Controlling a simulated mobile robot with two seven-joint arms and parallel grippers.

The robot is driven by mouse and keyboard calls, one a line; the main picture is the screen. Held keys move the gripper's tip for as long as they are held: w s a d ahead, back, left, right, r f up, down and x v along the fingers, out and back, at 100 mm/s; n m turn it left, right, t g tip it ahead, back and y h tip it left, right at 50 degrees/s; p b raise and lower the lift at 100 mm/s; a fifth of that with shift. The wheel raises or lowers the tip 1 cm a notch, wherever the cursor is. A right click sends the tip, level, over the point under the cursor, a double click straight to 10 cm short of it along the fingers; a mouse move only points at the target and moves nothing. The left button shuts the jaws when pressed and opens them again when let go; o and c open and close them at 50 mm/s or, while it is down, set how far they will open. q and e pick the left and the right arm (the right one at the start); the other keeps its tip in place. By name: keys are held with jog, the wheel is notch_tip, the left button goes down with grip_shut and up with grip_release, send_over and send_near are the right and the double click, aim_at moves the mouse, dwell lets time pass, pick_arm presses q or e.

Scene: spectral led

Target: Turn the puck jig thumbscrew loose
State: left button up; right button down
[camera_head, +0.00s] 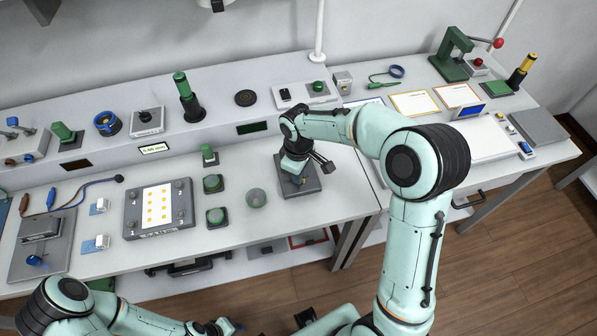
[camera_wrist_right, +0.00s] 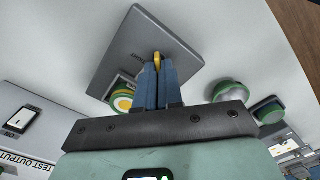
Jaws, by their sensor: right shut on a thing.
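The puck jig is a dark grey plate (camera_head: 311,184) on the front bench, under my right gripper (camera_head: 297,176). In the right wrist view the jig plate (camera_wrist_right: 133,50) lies at the upper middle. A yellow thumbscrew (camera_wrist_right: 157,56) shows between the blue fingertips of my right gripper (camera_wrist_right: 157,68), which is shut on it. A puck with a green rim and yellow face (camera_wrist_right: 122,103) sits beside the fingers, partly hidden by them. My left gripper (camera_head: 218,328) is low at the bottom edge of the head view, away from the jig; its jaws are not clear.
A grey panel with yellow dots (camera_head: 158,208) lies further left. A raised shelf with a black-and-green tool (camera_head: 187,97) runs behind. The bench front right of the jig is clear.

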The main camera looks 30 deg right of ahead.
pick_arm(q)
jog(key=shift+r, duration=0.1)
pick_arm(e)
jog(key=shift+n, duration=0.3)
jog(key=c, duration=1.3)
grip_release()
pick_arm(q)
jog(key=shift+w+r+p, duration=0.75)
jog(key=shift+w+r, duration=0.05)
jog(key=shift+r, duration=0.1)
pick_arm(e)
notch_tip(320, 180, up, 14)
jog(key=shift+f, duration=0.25)
